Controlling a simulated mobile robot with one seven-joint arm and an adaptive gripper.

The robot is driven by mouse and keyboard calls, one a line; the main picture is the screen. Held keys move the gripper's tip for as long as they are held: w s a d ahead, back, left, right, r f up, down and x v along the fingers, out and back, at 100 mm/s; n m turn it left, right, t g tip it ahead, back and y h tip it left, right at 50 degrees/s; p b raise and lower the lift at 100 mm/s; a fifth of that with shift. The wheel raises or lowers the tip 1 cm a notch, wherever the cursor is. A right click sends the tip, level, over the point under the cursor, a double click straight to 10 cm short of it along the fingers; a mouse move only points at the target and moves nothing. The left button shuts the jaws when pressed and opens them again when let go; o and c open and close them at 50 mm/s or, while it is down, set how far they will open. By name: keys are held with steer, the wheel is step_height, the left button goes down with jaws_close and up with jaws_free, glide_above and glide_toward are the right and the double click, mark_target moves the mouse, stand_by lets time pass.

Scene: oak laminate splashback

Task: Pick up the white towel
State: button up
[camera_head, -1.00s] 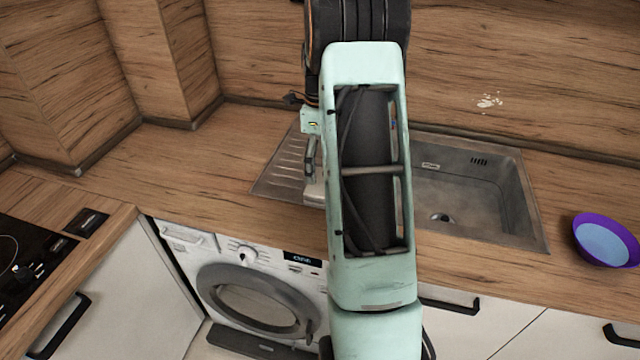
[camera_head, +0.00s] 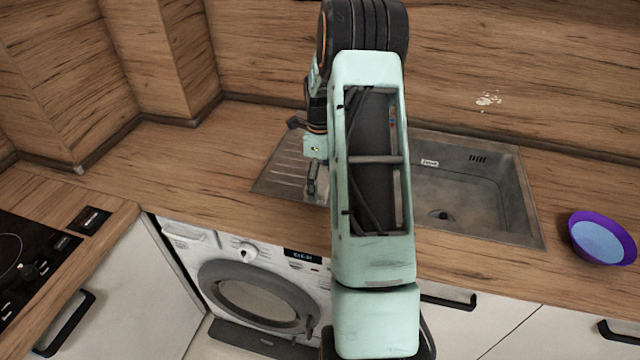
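I see no white towel in the head view. My gripper (camera_head: 312,188) shows only in part, to the left of my own arm link, over the ribbed drainboard of the sink. One dark fingertip points down there. The rest of the gripper is hidden behind my arm, so I cannot tell whether it is open or shut, or whether it holds anything. The part of the drainboard and sink behind my arm is also hidden.
The steel sink (camera_head: 470,205) is set into the wooden counter (camera_head: 200,160). A purple bowl (camera_head: 602,240) stands right of it. A washing machine (camera_head: 262,290) is under the counter, and a black hob (camera_head: 25,250) is at left. The counter left of the sink is clear.

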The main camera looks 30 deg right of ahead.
mark_target(320, 179)
steer(key=c, duration=0.9)
steer(key=shift+r, duration=0.1)
steer(key=shift+w+r, duration=0.1)
steer(key=shift+r, duration=0.45)
step_height(320, 179, up, 2)
steer(key=shift+r+b, duration=0.1)
steer(key=shift+b, duration=0.2)
steer(key=s+r, duration=0.1)
steer(key=r, duration=0.1)
steer(key=s+a+r+b, duration=0.1)
steer(key=s+r, duration=0.2)
steer(key=s, duration=0.1)
steer(key=shift+a+r, duration=0.3)
steer(key=shift+r, duration=0.1)
steer(key=s+a+r+b, duration=0.2)
steer(key=s+r, duration=0.1)
steer(key=s, duration=0.5)
steer(key=shift+s+a+r, duration=0.25)
steer(key=shift+a+r, duration=0.1)
steer(key=shift+r, duration=0.05)
